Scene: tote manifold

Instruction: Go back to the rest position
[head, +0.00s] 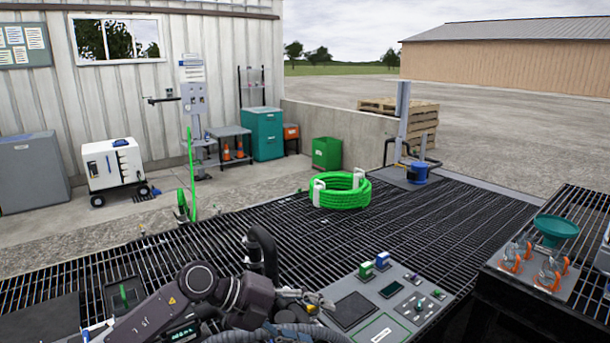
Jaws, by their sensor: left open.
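My left arm reaches in from the bottom left, and my left gripper (318,302) is low in the picture beside the left edge of a grey control panel (392,318). The gripper is small and partly hidden by my arm, and I see nothing held in it; it is open. I cannot tell whether it touches the panel. My right gripper is not in view.
A coiled green hose (340,198) lies on the black grating (430,222). A dark bench on the right bears a teal funnel (555,230) and orange-handled fittings (515,258). A blue pump (415,173) stands behind. The grating between hose and bench is clear.

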